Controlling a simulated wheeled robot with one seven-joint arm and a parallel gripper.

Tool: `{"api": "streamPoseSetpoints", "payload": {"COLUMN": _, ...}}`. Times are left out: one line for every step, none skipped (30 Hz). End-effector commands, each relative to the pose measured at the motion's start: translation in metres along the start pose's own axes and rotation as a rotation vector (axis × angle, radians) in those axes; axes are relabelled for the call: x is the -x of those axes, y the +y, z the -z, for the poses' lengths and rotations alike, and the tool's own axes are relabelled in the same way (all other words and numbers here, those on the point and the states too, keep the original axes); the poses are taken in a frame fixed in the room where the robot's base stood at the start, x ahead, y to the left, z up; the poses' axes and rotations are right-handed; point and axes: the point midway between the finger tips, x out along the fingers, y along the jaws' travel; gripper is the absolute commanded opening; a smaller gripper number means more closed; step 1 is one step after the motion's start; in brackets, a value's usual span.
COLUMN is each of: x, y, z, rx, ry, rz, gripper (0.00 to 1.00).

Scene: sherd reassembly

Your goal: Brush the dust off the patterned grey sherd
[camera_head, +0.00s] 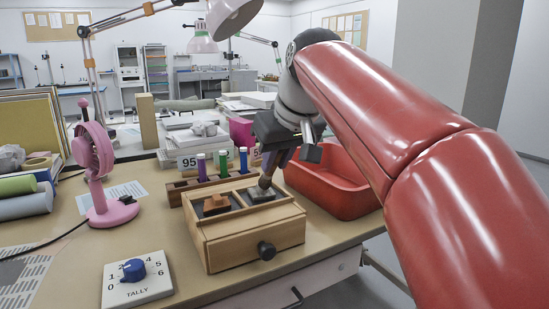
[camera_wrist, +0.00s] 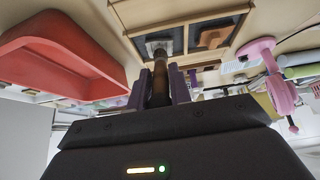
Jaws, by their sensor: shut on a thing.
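The grey sherd (camera_head: 261,195) lies in the right compartment of a wooden box (camera_head: 250,240). Its pattern and any dust are too small to make out. My gripper (camera_head: 276,160) is above that compartment, shut on a dark brown brush (camera_head: 266,181) that points down. The brush tip is at the sherd, but I cannot tell whether it touches. In the wrist view the brush (camera_wrist: 160,82) stands between the purple fingers (camera_wrist: 160,88), with its end in front of the grey sherd (camera_wrist: 158,46). A terracotta sherd (camera_head: 216,204) lies in the left compartment.
A rack with coloured tubes (camera_head: 222,165) stands behind the box. A red tray (camera_head: 340,190) is close on the right. A pink fan (camera_head: 100,180) and a tally dial (camera_head: 136,275) stand to the left. Bare tabletop lies between the fan and the box.

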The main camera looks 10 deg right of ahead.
Motion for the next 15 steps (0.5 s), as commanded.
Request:
{"api": "streamPoseSetpoints", "payload": {"x": -0.001, "y": 0.0, "z": 0.002, "rx": 0.0, "ry": -0.001, "rz": 0.0, "gripper": 0.0}}
{"api": "streamPoseSetpoints", "payload": {"x": -0.001, "y": 0.0, "z": 0.004, "rx": 0.0, "ry": -0.001, "rz": 0.001, "gripper": 0.0}}
{"api": "streamPoseSetpoints", "payload": {"x": -0.002, "y": 0.001, "z": 0.006, "rx": 0.0, "ry": 0.0, "rz": 0.001, "gripper": 0.0}}
{"api": "streamPoseSetpoints", "payload": {"x": -0.003, "y": 0.001, "z": 0.008, "rx": 0.001, "ry": 0.0, "rz": 0.001, "gripper": 0.0}}
{"api": "streamPoseSetpoints", "payload": {"x": -0.004, "y": 0.001, "z": 0.01, "rx": 0.001, "ry": 0.0, "rz": 0.001, "gripper": 0.0}}
{"api": "streamPoseSetpoints", "payload": {"x": -0.006, "y": 0.001, "z": 0.012, "rx": 0.001, "ry": -0.001, "rz": 0.001, "gripper": 0.0}}
{"api": "streamPoseSetpoints", "payload": {"x": -0.007, "y": 0.001, "z": 0.013, "rx": 0.001, "ry": -0.001, "rz": 0.001, "gripper": 0.0}}
{"api": "streamPoseSetpoints", "payload": {"x": -0.008, "y": 0.001, "z": 0.014, "rx": 0.001, "ry": -0.001, "rz": 0.001, "gripper": 0.0}}
{"api": "streamPoseSetpoints", "payload": {"x": -0.009, "y": 0.002, "z": 0.015, "rx": 0.001, "ry": 0.0, "rz": 0.001, "gripper": 0.0}}
{"api": "streamPoseSetpoints", "payload": {"x": -0.009, "y": 0.002, "z": 0.015, "rx": 0.001, "ry": 0.0, "rz": 0.001, "gripper": 0.0}}
{"api": "streamPoseSetpoints", "payload": {"x": -0.009, "y": 0.001, "z": 0.014, "rx": 0.001, "ry": 0.001, "rz": 0.0, "gripper": 0.0}}
{"api": "streamPoseSetpoints", "payload": {"x": -0.009, "y": 0.001, "z": 0.012, "rx": 0.001, "ry": 0.001, "rz": 0.0, "gripper": 0.0}}
{"api": "streamPoseSetpoints", "payload": {"x": -0.008, "y": 0.001, "z": 0.011, "rx": 0.001, "ry": 0.001, "rz": 0.0, "gripper": 0.0}}
{"api": "streamPoseSetpoints", "payload": {"x": -0.007, "y": 0.001, "z": 0.009, "rx": 0.001, "ry": 0.002, "rz": 0.0, "gripper": 0.0}}
{"api": "streamPoseSetpoints", "payload": {"x": -0.006, "y": 0.001, "z": 0.007, "rx": 0.0, "ry": 0.002, "rz": 0.0, "gripper": 0.0}}
